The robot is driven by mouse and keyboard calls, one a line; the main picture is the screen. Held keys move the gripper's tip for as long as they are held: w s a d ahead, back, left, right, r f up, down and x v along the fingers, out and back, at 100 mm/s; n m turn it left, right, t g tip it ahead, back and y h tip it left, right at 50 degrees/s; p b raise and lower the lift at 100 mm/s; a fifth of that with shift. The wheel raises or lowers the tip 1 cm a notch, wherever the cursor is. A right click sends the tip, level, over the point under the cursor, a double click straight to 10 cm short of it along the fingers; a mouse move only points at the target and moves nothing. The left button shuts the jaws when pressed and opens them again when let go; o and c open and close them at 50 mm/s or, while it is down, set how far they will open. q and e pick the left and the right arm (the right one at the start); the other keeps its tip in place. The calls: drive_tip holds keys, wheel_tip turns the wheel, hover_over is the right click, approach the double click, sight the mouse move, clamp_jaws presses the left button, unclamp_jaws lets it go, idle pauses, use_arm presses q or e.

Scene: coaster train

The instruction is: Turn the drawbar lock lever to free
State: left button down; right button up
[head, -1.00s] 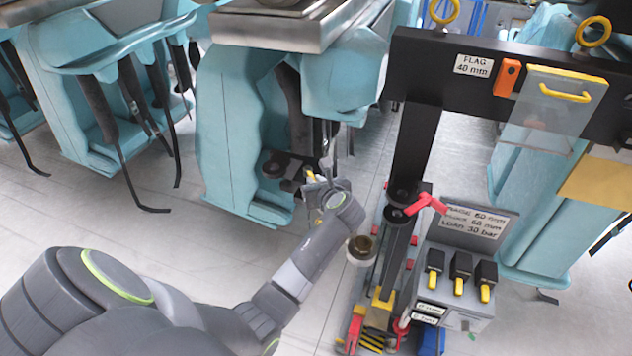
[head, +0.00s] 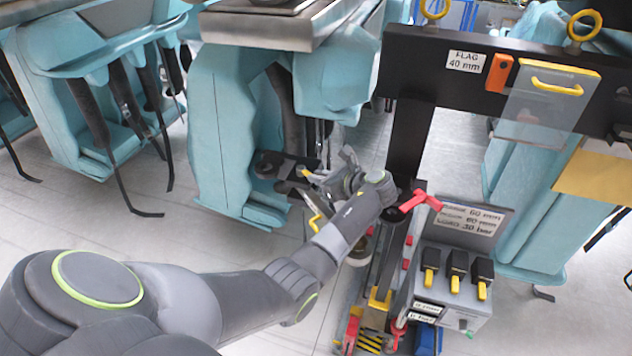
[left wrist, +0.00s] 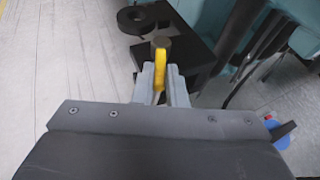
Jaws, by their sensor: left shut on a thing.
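The lever (left wrist: 160,72) shows in the left wrist view as a yellow bar with a dark brown round end. It stands between the two grey fingers of my left gripper (left wrist: 163,85), which is shut on it. In the head view my left gripper (head: 314,176) is at the dark bracket (head: 278,165) low on the teal coaster car, left of the black post. A bit of yellow shows at the fingertips there, and the wrist hides part of the lever. My right gripper is out of view.
A black frame with a red handle (head: 421,201) stands right of my forearm. A grey control box (head: 452,292) with several yellow-tipped levers is beside it. Teal car bodies (head: 230,120) are close behind the gripper. Pale floor (head: 110,220) is clear at left.

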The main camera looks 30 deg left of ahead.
use_arm(q)
drive_tip(key=shift+w+n+g+b, duration=0.4)
drive_tip(key=shift+n+g, duration=0.2)
drive_tip(key=shift+g, duration=0.1)
drive_tip(key=shift+r, duration=0.1)
drive_tip(key=c, duration=1.5)
unclamp_jaws()
drive_tip(key=shift+o, duration=0.2)
drive_tip(key=b+v, duration=0.5)
drive_tip(key=v, duration=1.2)
drive_tip(key=shift+d, duration=0.3)
